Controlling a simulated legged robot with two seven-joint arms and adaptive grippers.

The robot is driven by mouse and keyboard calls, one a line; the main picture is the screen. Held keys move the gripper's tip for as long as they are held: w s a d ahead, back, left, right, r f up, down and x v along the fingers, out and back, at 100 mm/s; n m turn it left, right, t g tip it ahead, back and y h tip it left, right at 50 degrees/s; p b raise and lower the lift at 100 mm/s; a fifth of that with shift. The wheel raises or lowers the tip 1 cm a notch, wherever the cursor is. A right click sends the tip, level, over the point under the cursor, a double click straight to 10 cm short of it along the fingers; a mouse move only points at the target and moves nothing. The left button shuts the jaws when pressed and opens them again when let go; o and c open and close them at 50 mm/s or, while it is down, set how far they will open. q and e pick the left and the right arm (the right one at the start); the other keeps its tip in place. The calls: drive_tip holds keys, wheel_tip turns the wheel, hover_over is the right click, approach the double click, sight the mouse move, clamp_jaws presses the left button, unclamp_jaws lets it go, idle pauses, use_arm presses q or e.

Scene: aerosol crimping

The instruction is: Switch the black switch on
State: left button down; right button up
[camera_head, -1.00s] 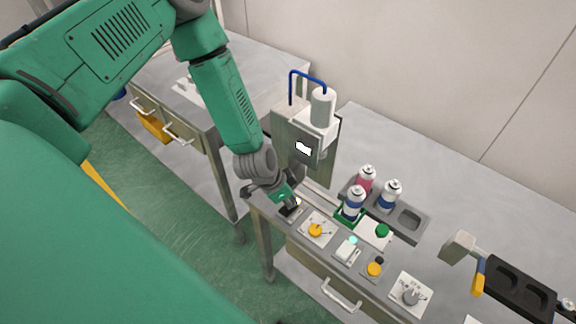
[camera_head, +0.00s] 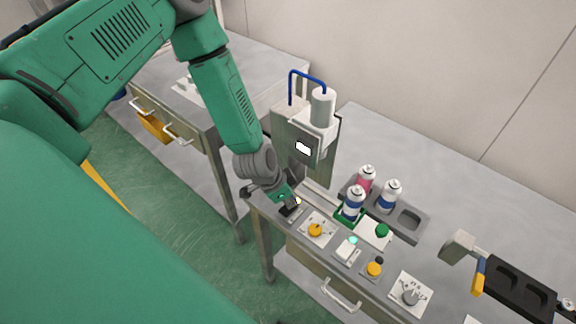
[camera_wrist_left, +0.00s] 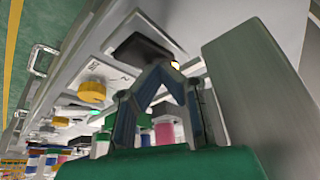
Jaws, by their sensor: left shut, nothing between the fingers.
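The black switch (camera_head: 287,212) sits at the left end of the row of controls along the table's front edge. In the left wrist view it is a black rocker-like block (camera_wrist_left: 140,48) on a pale plate. My left gripper (camera_head: 291,203) points down at the switch and partly covers it in the head view. In the left wrist view the fingertips (camera_wrist_left: 160,68) meet in a point close beside the black switch, with nothing held. I cannot tell whether they touch it. A small light glows next to the fingertips. My right gripper is not in view.
A yellow knob (camera_head: 315,230), a lit green indicator (camera_head: 352,240), another yellow button (camera_head: 374,268) and a grey dial (camera_head: 410,296) line the front edge. The crimping machine (camera_head: 305,140) stands behind the gripper.

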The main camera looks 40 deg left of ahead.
use_arm(q)
wheel_tip(320, 180, up, 2)
drive_tip(key=shift+a+r+p, duration=0.1)
drive_tip(key=shift+r+p, duration=0.15)
drive_tip(key=shift+p, duration=0.8)
drive_tip(key=shift+r+p, duration=0.3)
drive_tip(key=shift+r, duration=3.2)
drive_tip(key=shift+f, duration=0.1)
